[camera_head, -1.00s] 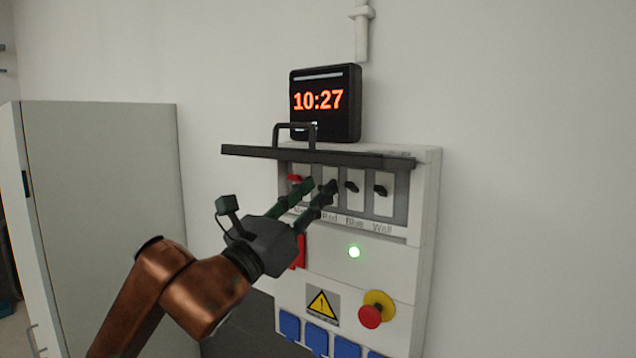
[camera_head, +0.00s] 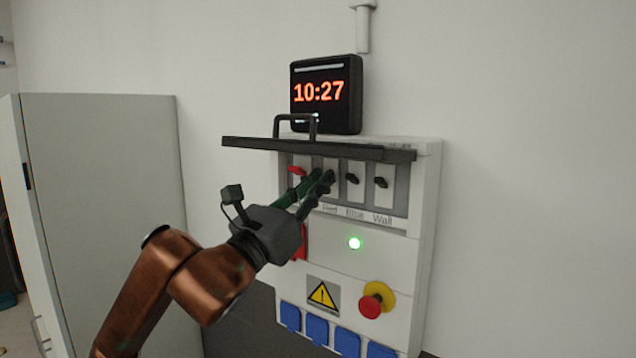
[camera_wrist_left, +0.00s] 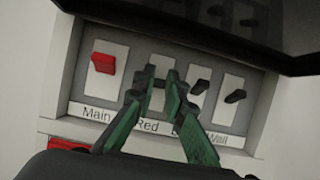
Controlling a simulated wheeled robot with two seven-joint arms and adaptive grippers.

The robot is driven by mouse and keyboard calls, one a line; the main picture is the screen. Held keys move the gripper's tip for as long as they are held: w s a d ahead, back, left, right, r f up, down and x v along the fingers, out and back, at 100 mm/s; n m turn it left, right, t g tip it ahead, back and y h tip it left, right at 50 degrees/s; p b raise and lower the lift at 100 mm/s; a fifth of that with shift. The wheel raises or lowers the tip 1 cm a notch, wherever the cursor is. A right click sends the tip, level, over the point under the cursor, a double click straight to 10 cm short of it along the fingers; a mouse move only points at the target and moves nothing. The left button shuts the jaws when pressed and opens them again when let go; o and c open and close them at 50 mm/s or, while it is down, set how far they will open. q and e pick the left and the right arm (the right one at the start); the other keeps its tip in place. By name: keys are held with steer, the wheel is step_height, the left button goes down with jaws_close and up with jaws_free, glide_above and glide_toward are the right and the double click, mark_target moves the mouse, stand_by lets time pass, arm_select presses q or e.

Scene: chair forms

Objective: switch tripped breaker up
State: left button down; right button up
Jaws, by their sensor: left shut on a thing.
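The breaker panel (camera_head: 404,205) is a row of switches under a raised dark cover (camera_head: 340,151). In the left wrist view the labels read Main, Red, a mostly hidden one, and Wall. The Main switch (camera_wrist_left: 103,63) is red. The Blue switch (camera_head: 352,179) and Wall switch (camera_head: 381,182) have black levers. My left gripper (camera_head: 323,177) reaches in under the cover at the Red breaker (camera_wrist_left: 162,62). Its green-padded fingers (camera_wrist_left: 160,80) are shut on the Red breaker's lever, which they mostly hide. My right gripper is not in view.
A black clock (camera_head: 326,95) reading 10:27 stands on top of the box. A green light (camera_head: 354,243), a red emergency button (camera_head: 370,306) and blue sockets (camera_head: 347,343) are below the switches. A grey cabinet (camera_head: 110,200) stands at the left.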

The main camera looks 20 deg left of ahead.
arm_select(q)
steer(key=shift+r, duration=0.1)
steer(key=shift+r+g+p, duration=0.4)
steer(key=shift+g+p, duration=0.1)
steer(key=shift+p, duration=0.45)
steer(key=g+p, duration=0.1)
steer(key=p, duration=0.1)
steer(key=r+g+y+p, duration=0.1)
steer(key=g+p, duration=0.1)
steer(key=shift+w+p, duration=0.15)
steer(key=shift+p, duration=0.15)
steer(key=shift+w+d+g+y+p, duration=0.1)
steer(key=shift+g+y+p, duration=0.4)
steer(key=shift+g+p, duration=0.3)
steer(key=c, duration=2)
jaws_free()
steer(key=shift+o, duration=0.2)
